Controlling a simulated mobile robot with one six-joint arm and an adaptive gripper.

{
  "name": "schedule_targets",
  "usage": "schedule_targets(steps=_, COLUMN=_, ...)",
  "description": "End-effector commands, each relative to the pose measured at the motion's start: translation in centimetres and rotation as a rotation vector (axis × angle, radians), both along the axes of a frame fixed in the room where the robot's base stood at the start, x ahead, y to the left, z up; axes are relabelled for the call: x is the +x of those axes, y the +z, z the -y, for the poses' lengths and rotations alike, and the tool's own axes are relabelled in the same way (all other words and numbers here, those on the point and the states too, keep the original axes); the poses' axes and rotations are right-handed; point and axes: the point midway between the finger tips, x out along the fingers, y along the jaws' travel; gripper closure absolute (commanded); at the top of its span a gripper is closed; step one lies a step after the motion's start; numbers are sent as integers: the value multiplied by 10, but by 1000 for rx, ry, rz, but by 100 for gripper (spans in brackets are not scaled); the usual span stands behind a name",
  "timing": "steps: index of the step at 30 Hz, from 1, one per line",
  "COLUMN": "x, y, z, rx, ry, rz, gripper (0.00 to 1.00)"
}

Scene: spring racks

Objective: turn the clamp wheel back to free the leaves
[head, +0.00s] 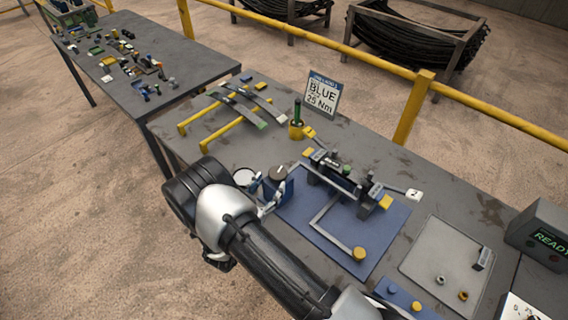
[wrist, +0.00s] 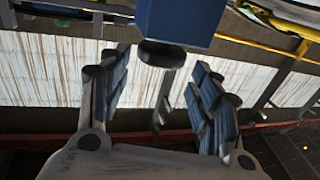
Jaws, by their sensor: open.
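I take this for the clamp wheel. My gripper (head: 268,196) is close beside the block, on its near left side. In the wrist view my gripper (wrist: 163,88) is open with nothing between its blue-padded fingers. A blue block (wrist: 180,20) with a dark round part (wrist: 162,54) is ahead of the fingertips there; contact is not visible. A dark fixture (head: 340,176) holding a stack of leaves lies on the mat.
Loose leaves (head: 240,108) rest on yellow bars. A green-handled tool (head: 297,115) stands by a "BLUE 25 Nm" sign (head: 322,93). A bent bar (head: 325,222) lies on the blue mat (head: 375,240). A grey tray (head: 440,262) and a READY box (head: 540,235) are to the right.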

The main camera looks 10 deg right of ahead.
Motion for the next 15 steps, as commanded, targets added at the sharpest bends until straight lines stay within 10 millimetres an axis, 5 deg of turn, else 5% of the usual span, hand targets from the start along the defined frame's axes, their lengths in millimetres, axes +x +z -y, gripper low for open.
schedule_targets(steps=15, x=74, y=-1, z=65, rx=1, ry=0, rz=0, gripper=42)
